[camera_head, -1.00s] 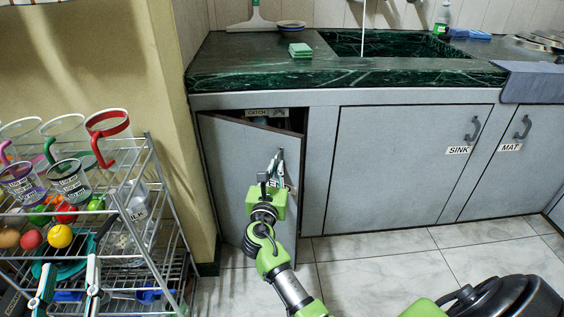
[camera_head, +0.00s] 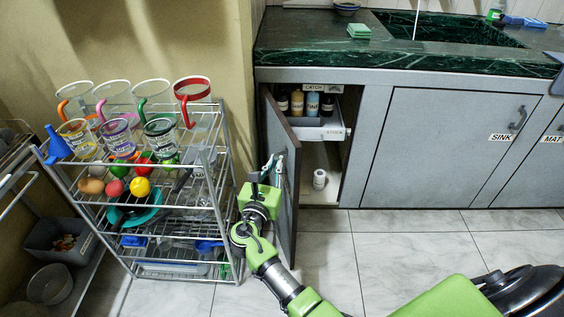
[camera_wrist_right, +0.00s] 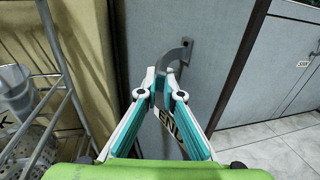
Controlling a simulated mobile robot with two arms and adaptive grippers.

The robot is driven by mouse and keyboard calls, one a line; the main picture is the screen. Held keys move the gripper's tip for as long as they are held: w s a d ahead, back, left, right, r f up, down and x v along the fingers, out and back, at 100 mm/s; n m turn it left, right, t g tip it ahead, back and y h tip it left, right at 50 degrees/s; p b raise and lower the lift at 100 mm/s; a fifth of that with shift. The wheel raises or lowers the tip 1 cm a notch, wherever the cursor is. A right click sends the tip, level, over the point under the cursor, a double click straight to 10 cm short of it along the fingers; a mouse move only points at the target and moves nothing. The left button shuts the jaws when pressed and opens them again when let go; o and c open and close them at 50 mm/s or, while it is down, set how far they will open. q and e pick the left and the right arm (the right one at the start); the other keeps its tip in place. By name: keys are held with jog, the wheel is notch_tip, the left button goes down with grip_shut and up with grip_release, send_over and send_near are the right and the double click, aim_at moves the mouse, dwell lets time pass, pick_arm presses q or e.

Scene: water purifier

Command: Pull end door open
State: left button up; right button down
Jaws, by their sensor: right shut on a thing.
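The end door (camera_head: 286,190) of the grey cabinet stands swung well open in the head view, seen nearly edge-on. My right gripper (camera_head: 271,165) is at its outer face. In the right wrist view the end door (camera_wrist_right: 203,70) fills the middle, with a partly hidden label reading "EN…" (camera_wrist_right: 170,135). My right gripper (camera_wrist_right: 166,88) is shut on the curved grey door handle (camera_wrist_right: 178,54) there. The opened cabinet shows a drawer (camera_head: 318,133) holding several bottles, and a small white container (camera_head: 319,179) on the cabinet floor. My left gripper is not in view.
A wire rack cart (camera_head: 215,190) with cups, coloured balls and trays stands left of the door, close to my right gripper. The sink door (camera_head: 440,140) is closed. Tiled floor (camera_head: 400,240) lies clear before the cabinet.

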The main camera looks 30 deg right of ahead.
jog(key=shift+w+a, duration=0.15)
jog(key=shift+a, duration=0.3)
jog(key=c, duration=2.5)
grip_release()
jog(key=v, duration=0.7)
jog(key=shift+a, duration=0.2)
jog(key=shift+f, duration=0.1)
